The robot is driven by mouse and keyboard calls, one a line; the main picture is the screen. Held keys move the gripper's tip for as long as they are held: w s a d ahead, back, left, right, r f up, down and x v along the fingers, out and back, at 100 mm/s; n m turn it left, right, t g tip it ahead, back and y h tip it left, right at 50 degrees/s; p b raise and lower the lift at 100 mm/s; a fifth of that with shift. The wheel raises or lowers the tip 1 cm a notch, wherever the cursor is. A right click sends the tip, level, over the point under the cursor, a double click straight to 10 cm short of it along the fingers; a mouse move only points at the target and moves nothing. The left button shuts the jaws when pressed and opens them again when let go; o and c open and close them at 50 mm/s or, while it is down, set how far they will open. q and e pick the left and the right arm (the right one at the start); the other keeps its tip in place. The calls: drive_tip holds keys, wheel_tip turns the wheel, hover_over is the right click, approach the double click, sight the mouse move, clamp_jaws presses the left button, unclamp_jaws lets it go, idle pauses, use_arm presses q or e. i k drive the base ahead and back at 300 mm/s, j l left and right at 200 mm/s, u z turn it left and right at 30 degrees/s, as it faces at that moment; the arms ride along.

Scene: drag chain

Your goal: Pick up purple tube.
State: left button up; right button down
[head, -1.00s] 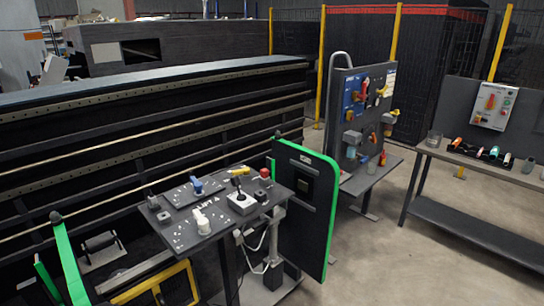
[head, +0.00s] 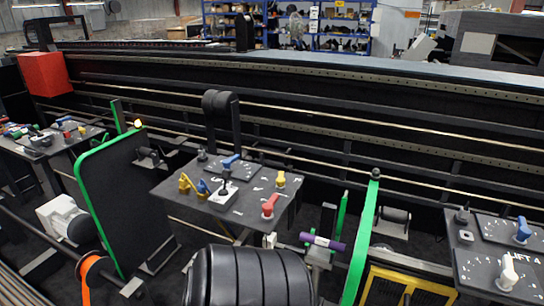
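The purple tube (head: 335,244) shows in the head view, right of the lower centre. It is short, lies nearly level and has a pale band near its middle. It seems to rest on a grey bracket low beside the control table; its exact support is too small to tell. Neither of my grippers is in view.
A control table (head: 245,211) with coloured levers stands left of the tube. A green-edged post (head: 363,240) stands close on its right. A large black ribbed object (head: 248,277) is in the near foreground. A green-edged panel (head: 122,200) stands at left.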

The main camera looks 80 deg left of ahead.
sight(314, 240)
drive_tip(key=u, duration=1.8)
drive_tip(key=i+j+u, duration=0.1)
drive_tip(key=u, duration=0.4)
drive_tip(key=i, duration=0.05)
